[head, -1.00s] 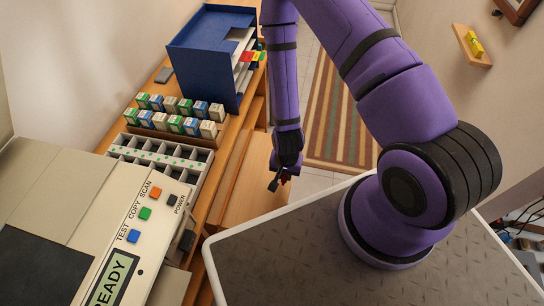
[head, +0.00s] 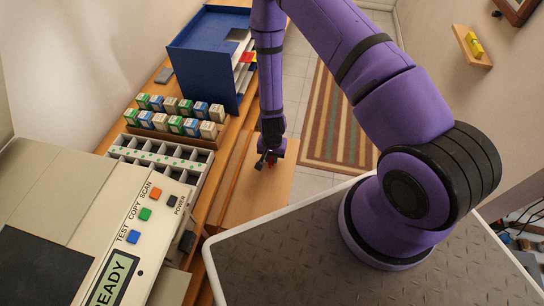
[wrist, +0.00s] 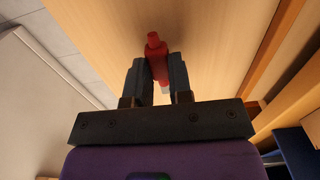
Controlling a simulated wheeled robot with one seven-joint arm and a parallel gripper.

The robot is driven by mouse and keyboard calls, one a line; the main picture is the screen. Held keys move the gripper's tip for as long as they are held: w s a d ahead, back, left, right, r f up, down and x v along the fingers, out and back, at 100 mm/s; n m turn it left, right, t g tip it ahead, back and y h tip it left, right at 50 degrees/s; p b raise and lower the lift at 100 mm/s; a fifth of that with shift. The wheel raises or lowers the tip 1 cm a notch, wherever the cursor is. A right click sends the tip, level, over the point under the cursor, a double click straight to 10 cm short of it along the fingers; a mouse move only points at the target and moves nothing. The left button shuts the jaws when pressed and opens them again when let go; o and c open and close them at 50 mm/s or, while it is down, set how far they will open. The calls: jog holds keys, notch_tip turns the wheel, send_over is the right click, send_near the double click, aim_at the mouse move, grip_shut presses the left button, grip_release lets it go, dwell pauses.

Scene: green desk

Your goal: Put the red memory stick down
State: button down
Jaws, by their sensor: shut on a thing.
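The red memory stick (wrist: 156,58) is between the two dark fingers of my gripper (wrist: 156,80) in the wrist view. The fingers are shut on it, and its red end sticks out past the fingertips. In the head view my gripper (head: 267,160) hangs over a light wooden surface (head: 262,200), with a little red showing at its tip. The wrist view shows the same wooden surface beyond the stick. I cannot tell whether the stick touches the wood.
A grey machine with coloured buttons (head: 147,214) stands at the left. Behind it are a compartment tray (head: 160,158), rows of small boxes (head: 180,115) and a blue file holder (head: 205,65). A striped rug (head: 335,125) lies on the floor to the right.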

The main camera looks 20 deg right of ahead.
jog(key=shift+f, duration=0.6)
jog(key=c, duration=1)
grip_release()
jog(key=shift+f, duration=0.1)
jog(key=shift+c, duration=0.2)
notch_tip(320, 180, up, 13)
notch_tip(320, 180, up, 31)
jog(key=n+t+y, duration=0.1)
jog(key=n+t, duration=0.2)
jog(key=n, duration=0.1)
send_over(272, 158)
jog(key=d, duration=0.2)
jog(key=s+d+r+n+t, duration=0.1)
jog(key=s+d+r, duration=0.1)
jog(key=s+r, duration=0.7)
jog(key=s+d+r+n+t+h, duration=0.1)
jog(key=s+d+r+n, duration=0.1)
jog(key=s+r, duration=0.8)
jog(key=shift+s+d+r, duration=0.2)
jog(key=shift+s+d, duration=0.45)
jog(key=shift+d, duration=0.1)
